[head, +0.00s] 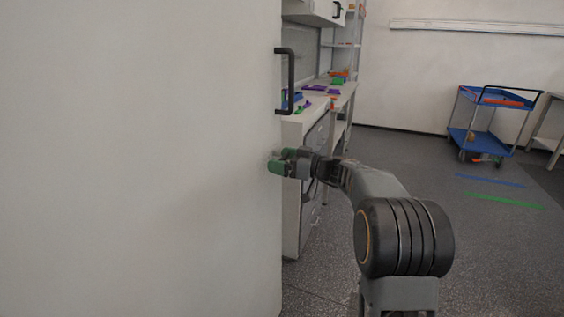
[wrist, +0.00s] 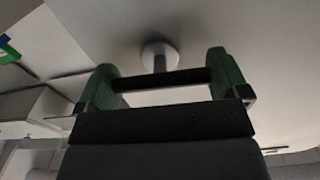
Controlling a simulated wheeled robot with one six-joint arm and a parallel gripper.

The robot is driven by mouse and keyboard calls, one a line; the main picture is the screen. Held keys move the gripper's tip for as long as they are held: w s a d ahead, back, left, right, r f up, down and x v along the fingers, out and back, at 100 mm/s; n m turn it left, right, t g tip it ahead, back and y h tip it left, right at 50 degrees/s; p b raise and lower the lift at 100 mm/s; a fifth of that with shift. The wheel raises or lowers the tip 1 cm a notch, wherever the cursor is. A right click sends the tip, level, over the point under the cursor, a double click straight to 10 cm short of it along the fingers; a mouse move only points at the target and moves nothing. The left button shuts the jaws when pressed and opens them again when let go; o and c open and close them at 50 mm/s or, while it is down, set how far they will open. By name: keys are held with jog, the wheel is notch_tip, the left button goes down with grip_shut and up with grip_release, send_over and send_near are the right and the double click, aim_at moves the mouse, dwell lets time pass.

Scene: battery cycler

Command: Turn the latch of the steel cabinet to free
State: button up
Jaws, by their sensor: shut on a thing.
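The steel cabinet (head: 140,160) fills the left of the head view as a large pale flat face; its surface also fills the top of the wrist view (wrist: 230,35). In the wrist view the latch (wrist: 160,62) is a short stem on a round base, with a dark bar across the picture. My gripper (head: 280,163) has green fingertips and is at the cabinet's right edge in the head view. In the wrist view its two fingers (wrist: 165,80) are at the two ends of the dark bar, shut on it. The latch is hidden in the head view.
A black bar handle (head: 290,82) stands out at the cabinet's right edge, above my gripper. Behind is a workbench (head: 305,125) with drawers and small coloured items. A blue cart (head: 490,97) stands at the back right. The floor between is clear.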

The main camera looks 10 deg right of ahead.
jog(key=m+b, duration=0.3)
jog(key=shift+f+m, duration=0.15)
jog(key=shift+m, duration=0.25)
jog(key=m+b, duration=0.1)
jog(key=m, duration=0.8)
jog(key=shift+r+m+p, duration=0.2)
jog(key=shift+m+p, duration=0.85)
jog(key=shift+m, duration=1.15)
jog(key=o, duration=0.5)
jog(key=shift+o, duration=0.3)
jog(key=v, duration=1.3)
jog(key=shift+s+d, duration=0.2)
jog(key=shift+d, duration=0.15)
